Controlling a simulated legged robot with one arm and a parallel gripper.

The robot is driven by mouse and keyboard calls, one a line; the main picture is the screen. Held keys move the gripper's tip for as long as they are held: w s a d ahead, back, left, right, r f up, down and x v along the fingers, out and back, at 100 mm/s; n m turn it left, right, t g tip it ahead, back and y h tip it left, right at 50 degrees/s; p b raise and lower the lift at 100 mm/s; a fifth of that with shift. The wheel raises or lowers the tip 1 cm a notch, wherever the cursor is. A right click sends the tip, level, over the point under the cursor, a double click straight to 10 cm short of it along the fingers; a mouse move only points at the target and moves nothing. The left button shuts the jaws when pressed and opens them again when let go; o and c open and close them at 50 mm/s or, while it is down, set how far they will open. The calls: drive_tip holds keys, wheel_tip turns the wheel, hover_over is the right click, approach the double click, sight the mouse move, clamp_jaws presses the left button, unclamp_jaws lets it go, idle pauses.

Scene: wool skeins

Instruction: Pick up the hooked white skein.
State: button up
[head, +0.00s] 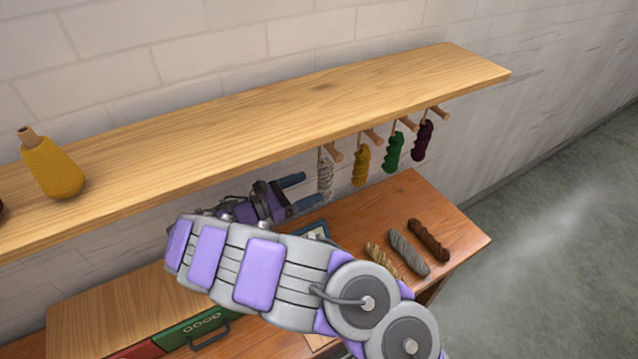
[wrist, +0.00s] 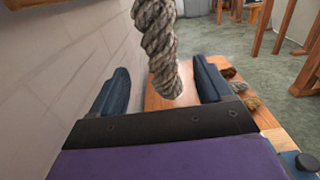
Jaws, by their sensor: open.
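The white skein (head: 325,178), whitish grey and twisted, hangs from the leftmost wooden peg under the shelf in the head view. In the wrist view the hanging skein (wrist: 160,45) fills the upper middle, its lower end between the directions of my two fingers. My gripper (head: 300,190) is open and empty, just left of the skein, with its blue fingers pointing towards it. The fingers also show in the wrist view (wrist: 162,85), spread wide on either side. I cannot tell whether the skein's lower end is inside the jaws or just beyond them.
Yellow (head: 361,165), green (head: 393,152) and dark purple (head: 422,140) skeins hang to the right, under the wooden shelf (head: 290,105). Several loose skeins lie on the wooden cabinet top (head: 440,205) below. A yellow yarn cone (head: 52,170) stands on the shelf.

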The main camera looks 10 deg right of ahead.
sight(317, 183)
drive_tip(key=b+x, duration=0.1)
drive_tip(key=x, duration=0.5)
drive_tip(key=shift+d, duration=0.25)
drive_tip(key=shift+w+d+r, duration=0.1)
drive_tip(key=shift+w+d, duration=0.1)
drive_tip(key=shift+d, duration=0.45)
drive_tip(key=shift+c, duration=1.2)
drive_tip(key=shift+d, duration=0.15)
drive_tip(key=shift+c, duration=1.4)
drive_tip(key=shift+a, duration=0.3)
drive_tip(key=c, duration=0.5)
drive_tip(key=shift+r, duration=0.1)
